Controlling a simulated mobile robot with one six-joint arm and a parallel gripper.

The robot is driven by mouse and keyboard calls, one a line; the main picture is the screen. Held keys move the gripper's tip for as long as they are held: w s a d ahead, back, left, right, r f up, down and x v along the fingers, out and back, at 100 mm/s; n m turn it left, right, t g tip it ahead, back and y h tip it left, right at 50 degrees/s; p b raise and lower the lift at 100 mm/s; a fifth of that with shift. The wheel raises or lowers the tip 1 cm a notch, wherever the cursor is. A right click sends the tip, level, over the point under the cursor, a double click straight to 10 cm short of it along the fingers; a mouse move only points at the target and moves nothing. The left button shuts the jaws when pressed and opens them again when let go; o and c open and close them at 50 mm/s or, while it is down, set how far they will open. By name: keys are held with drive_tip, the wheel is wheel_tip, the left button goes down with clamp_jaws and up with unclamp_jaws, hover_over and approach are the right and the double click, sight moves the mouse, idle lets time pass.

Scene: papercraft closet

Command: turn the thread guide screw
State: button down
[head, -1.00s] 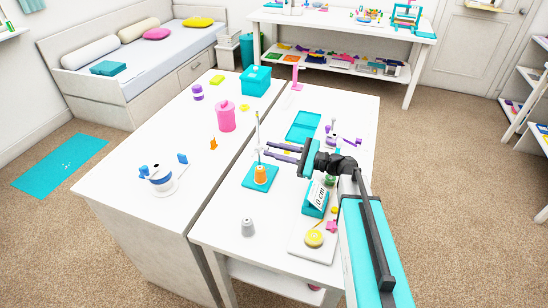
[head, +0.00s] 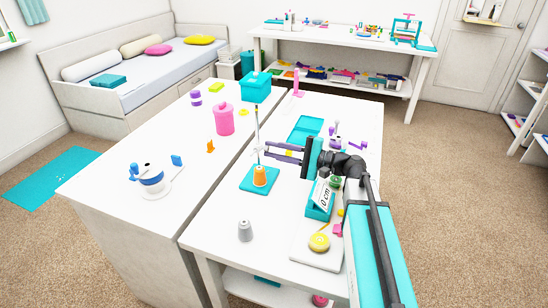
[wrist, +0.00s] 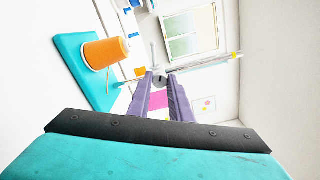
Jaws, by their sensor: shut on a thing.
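The thread stand has a teal base (head: 247,184) with an orange spool (head: 260,176) on it and a thin upright pole (head: 257,130). In the wrist view the spool (wrist: 105,53) and the base (wrist: 75,50) appear turned sideways at the upper left. My gripper (head: 265,149) reaches in from the right at the pole, with its purple fingers level above the spool. In the wrist view my gripper (wrist: 161,80) is shut on a small grey knob, the thread guide screw (wrist: 158,76), beside the pole. The fingertips hide part of the screw.
A phone-like display on a teal stand (head: 318,205) and a yellow tape disc (head: 319,242) lie under my arm. A grey thimble (head: 245,231) stands at the front. A teal tray (head: 305,129) lies behind. The table between thimble and stand is clear.

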drive_tip(key=shift+w+n+b, duration=0.1)
drive_tip(key=shift+n+b, duration=0.35)
drive_tip(key=shift+n, duration=0.05)
drive_tip(key=c, duration=1.6)
unclamp_jaws()
drive_tip(key=shift+d, duration=0.2)
